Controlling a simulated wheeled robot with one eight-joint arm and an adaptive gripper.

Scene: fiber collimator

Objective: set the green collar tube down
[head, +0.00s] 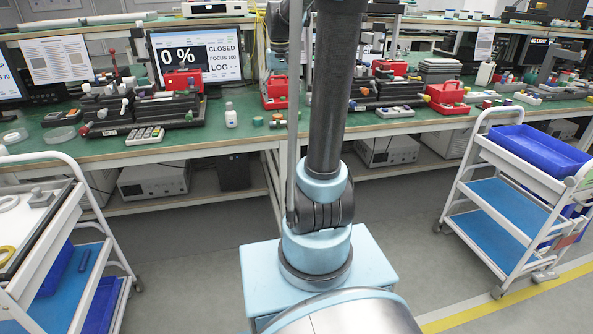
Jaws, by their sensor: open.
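I cannot pick out the green collar tube for certain. A small green piece (258,121) stands on the green bench top (222,136), left of my arm and right of a small white bottle (231,115). It is too small to tell whether it is the tube. My arm rises through the middle of the head view and hides part of the bench. My gripper does not show.
A monitor (194,57) reads 0% and CLOSED. Dark fixtures with red boxes (182,80) stand on the bench, and a red bin (446,92) sits to the right. White trolleys flank me, one with a blue tray (535,148). Grey floor lies between.

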